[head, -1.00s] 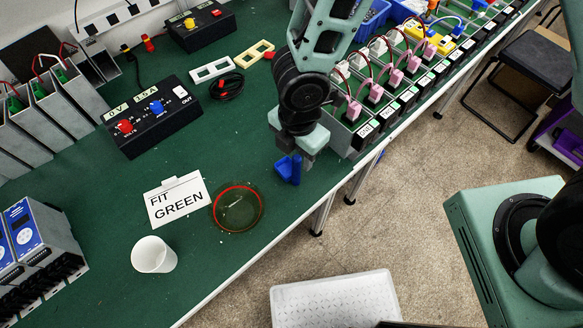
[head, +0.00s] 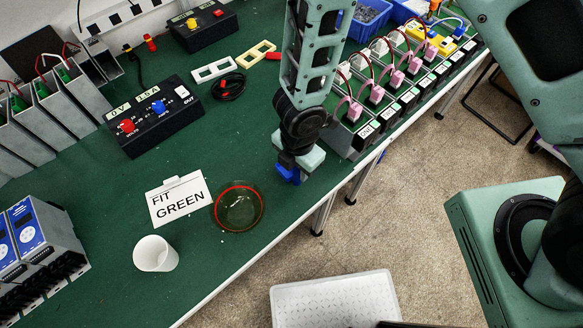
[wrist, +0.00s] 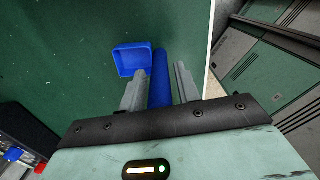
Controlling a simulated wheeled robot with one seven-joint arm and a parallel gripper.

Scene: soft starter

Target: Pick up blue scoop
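The blue scoop (head: 287,174) is on the green table near its front edge, partly hidden by my gripper (head: 293,167) in the head view. In the wrist view, the scoop's square bowl (wrist: 131,62) lies beyond the left finger, and its blue handle (wrist: 160,75) stands between the two fingers. My gripper (wrist: 159,84) is open around the handle. The left finger is close to the handle, and a narrow gap shows on the right finger's side. Contact cannot be told.
A dish with a red rim (head: 240,186), a "FIT GREEN" card (head: 178,200) and a white cup (head: 155,253) stand to the left. A row of wired terminal modules (head: 374,92) runs to the right. The table's front edge (head: 333,196) is close by.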

